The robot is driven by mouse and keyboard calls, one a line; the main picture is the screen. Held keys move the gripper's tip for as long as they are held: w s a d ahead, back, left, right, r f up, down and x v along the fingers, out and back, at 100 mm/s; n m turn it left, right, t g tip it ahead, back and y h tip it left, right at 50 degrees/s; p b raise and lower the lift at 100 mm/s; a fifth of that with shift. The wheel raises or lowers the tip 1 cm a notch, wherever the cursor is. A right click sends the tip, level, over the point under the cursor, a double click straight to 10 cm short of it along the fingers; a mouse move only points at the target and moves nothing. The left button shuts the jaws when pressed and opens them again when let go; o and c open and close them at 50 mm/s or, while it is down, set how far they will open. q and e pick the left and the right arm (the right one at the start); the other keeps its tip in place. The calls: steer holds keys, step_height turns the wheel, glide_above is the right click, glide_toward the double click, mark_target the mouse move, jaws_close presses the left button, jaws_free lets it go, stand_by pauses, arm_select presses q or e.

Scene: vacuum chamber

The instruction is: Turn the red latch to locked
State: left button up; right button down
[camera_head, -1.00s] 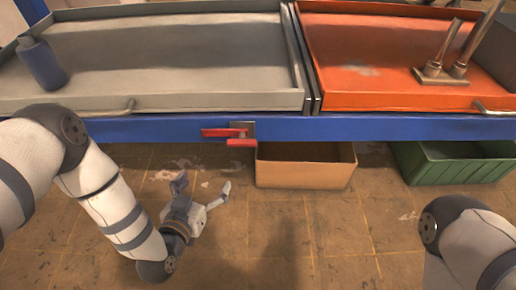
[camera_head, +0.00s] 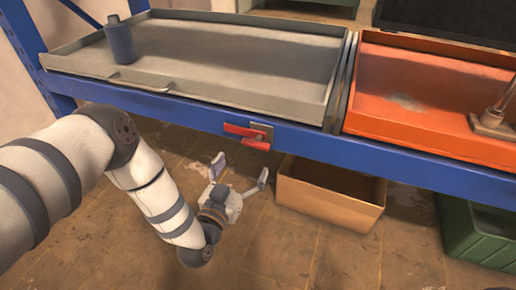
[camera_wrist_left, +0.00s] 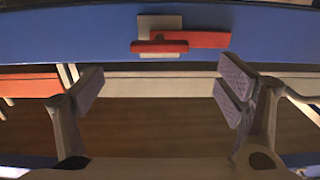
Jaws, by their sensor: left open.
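The red latch (camera_head: 246,136) sits on a small grey plate (camera_head: 263,131) on the front of the blue beam (camera_head: 190,117). Its longer red bar points left in the head view, with a shorter red piece below. In the left wrist view the red latch (camera_wrist_left: 180,41) is above and between the fingers. My left gripper (camera_head: 238,172) is open and empty, just below the beam and the latch, not touching it. Its two padded fingers (camera_wrist_left: 160,95) are spread wide in the wrist view. My right gripper is in neither view now.
A grey tray (camera_head: 215,75) with a blue bottle (camera_head: 120,42) and an orange tray (camera_head: 400,130) rest above the beam. A cardboard box (camera_head: 330,195) and a green crate (camera_head: 478,235) stand below, right of my left gripper. Floor is open beneath it.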

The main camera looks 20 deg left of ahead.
mark_target(254, 147)
arm_select(q)
steer(key=w+b, duration=0.1)
steer(key=w, duration=0.2)
steer(key=w+b, duration=0.1)
steer(key=w, duration=0.2)
steer(key=w+b, duration=0.1)
steer(key=w, duration=0.2)
steer(key=shift+d+f, duration=0.15)
steer(key=shift+f, duration=0.1)
steer(key=shift+w+r, duration=0.15)
steer(key=shift+w, duration=0.1)
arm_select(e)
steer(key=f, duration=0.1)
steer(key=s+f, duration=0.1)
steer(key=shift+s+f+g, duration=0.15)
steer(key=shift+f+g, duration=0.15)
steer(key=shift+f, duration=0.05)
arm_select(q)
steer(key=shift+c, duration=0.6)
steer(key=c, duration=1.6)
